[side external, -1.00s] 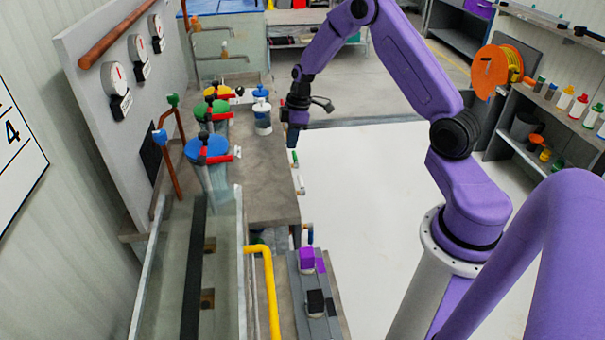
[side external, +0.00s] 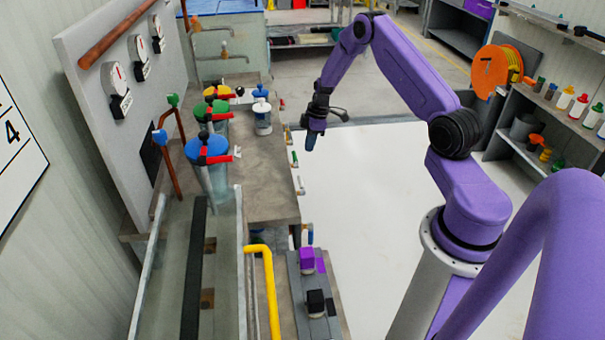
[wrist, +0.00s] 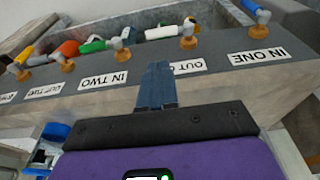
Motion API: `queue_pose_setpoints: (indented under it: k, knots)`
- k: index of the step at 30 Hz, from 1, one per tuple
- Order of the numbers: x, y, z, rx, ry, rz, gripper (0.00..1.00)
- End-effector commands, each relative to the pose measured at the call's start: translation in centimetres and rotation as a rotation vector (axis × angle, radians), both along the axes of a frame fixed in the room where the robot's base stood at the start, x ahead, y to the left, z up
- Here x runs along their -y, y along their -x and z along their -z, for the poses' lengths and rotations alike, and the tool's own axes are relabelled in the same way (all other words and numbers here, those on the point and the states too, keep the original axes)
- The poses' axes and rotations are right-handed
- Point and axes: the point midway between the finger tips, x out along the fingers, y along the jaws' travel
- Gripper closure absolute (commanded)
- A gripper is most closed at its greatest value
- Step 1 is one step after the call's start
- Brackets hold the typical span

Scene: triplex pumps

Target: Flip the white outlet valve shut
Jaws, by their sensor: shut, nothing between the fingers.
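In the wrist view a white valve handle (wrist: 160,33) on a brass base (wrist: 187,42) points left along the bench edge, behind a label (wrist: 188,67) that reads "OUT" upside down. My gripper's blue fingers (wrist: 157,72) are shut and empty. They appear in front of the bench edge, below the white handle in the picture, and cover part of that label. I see no contact with the handle. In the side view my gripper (side external: 310,142) hangs just right of the bench's front edge, fingers downward. The valves there are too small to tell apart surely.
The bench (side external: 262,185) carries several lidded cylinders and a white bottle (side external: 262,118). The floor right of the bench is clear.

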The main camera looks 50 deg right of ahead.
Motion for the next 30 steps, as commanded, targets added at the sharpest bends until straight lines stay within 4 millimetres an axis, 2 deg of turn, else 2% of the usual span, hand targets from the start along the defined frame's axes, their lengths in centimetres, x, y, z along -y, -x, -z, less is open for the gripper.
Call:
queue_pose_setpoints:
  k: [18,24,30]
  knots:
    - [-1.4,-1.3,9.7,-0.002,0.0,-0.002,1.0]
    - [-1.7,-1.6,11.7,-0.001,0.0,-0.001,1.0]
    - [-1.8,-1.7,12.4,0.0,0.0,-0.001,1.0]
